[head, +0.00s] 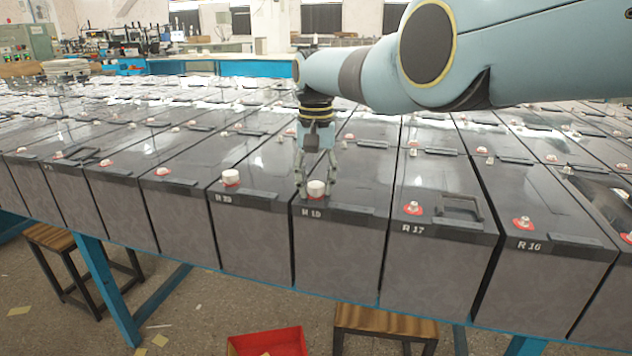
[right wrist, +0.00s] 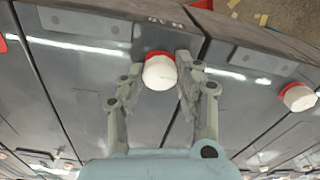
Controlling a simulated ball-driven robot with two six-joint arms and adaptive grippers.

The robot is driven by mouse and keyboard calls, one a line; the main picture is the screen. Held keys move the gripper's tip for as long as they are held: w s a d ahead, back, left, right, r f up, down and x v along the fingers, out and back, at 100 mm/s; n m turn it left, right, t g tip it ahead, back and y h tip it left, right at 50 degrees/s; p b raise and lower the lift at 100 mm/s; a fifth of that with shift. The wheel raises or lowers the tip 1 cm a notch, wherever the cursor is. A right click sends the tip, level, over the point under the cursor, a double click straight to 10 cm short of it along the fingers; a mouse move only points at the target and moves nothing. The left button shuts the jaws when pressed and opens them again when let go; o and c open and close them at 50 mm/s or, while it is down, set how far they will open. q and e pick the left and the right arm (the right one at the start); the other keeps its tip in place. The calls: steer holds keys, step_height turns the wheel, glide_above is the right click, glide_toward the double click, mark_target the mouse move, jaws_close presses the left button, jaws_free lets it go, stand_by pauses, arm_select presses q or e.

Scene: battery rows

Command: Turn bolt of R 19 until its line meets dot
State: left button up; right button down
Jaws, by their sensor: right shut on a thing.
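A dark battery (head: 338,245) stands in the front row, directly left of R 17. Its label is blurred and seems to read R 18. My right gripper (head: 316,187) points down over it and is shut on its white cap (head: 317,188), which sits on a red base. The cap shows between the fingers in the right wrist view (right wrist: 160,73). The battery to its left (head: 253,237), whose label seems to read R 19, has a similar white cap (head: 231,177), apart from the gripper. No line or dot can be made out. My left gripper is out of view.
Battery R 17 (head: 435,257) and battery R 16 (head: 540,285) stand to the right, with bare bolts on red bases. More batteries are packed closely behind. A red bin (head: 268,341) and a wooden stool (head: 385,322) are below the front edge.

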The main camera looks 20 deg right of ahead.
mark_target(316, 184)
steer(key=c, duration=0.9)
jaws_free()
steer(key=shift+c, duration=0.2)
step_height(316, 184, up, 12)
steer(key=shift+f, duration=0.1)
